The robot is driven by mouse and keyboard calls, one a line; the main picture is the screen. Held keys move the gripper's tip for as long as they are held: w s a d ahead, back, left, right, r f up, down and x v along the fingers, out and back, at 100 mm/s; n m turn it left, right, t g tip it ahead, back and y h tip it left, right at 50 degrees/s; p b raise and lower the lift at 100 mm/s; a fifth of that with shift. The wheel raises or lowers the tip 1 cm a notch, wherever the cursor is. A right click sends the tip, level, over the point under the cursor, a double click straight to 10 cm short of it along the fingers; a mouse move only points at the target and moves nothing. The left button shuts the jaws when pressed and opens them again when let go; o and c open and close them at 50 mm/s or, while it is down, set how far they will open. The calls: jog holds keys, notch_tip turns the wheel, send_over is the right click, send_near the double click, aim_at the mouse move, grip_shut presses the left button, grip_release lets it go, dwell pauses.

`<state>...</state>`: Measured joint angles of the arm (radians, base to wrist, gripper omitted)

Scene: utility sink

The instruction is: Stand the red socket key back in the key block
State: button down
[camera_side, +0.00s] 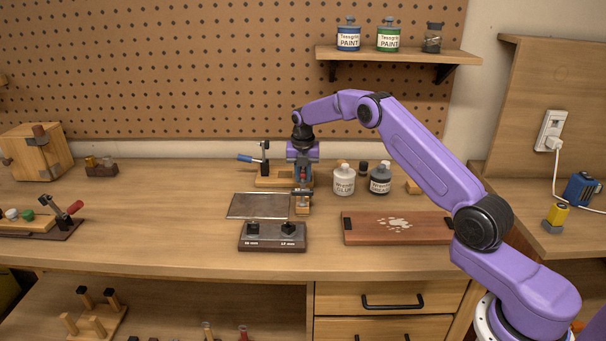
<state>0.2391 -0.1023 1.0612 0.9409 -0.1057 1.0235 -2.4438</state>
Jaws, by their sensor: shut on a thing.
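My gripper (303,180) points down above the middle of the bench. It is shut on a small red thing (303,173), which looks like the red socket key; the fingers hide most of it. Just below stands a small wooden block (302,210) with a greyish top; I cannot tell whether the held thing touches it. In front is a dark block (272,244) with two size labels and two black pieces standing in it, which may be the key block.
A metal plate (258,206) lies left of my gripper, with a blue-handled clamp (250,158) behind. A white glue bottle (344,181) and a dark bottle (380,181) stand close on the right. A reddish-brown board (368,230) lies front right.

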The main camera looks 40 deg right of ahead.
jog(key=shift+f, duration=1.45)
jog(key=c, duration=0.9)
grip_release()
jog(key=r, duration=0.5)
jog(key=s+a+r, duration=0.1)
jog(key=r, duration=1.1)
jog(key=shift+s+a+r, duration=0.15)
jog(key=shift+s+a, duration=0.25)
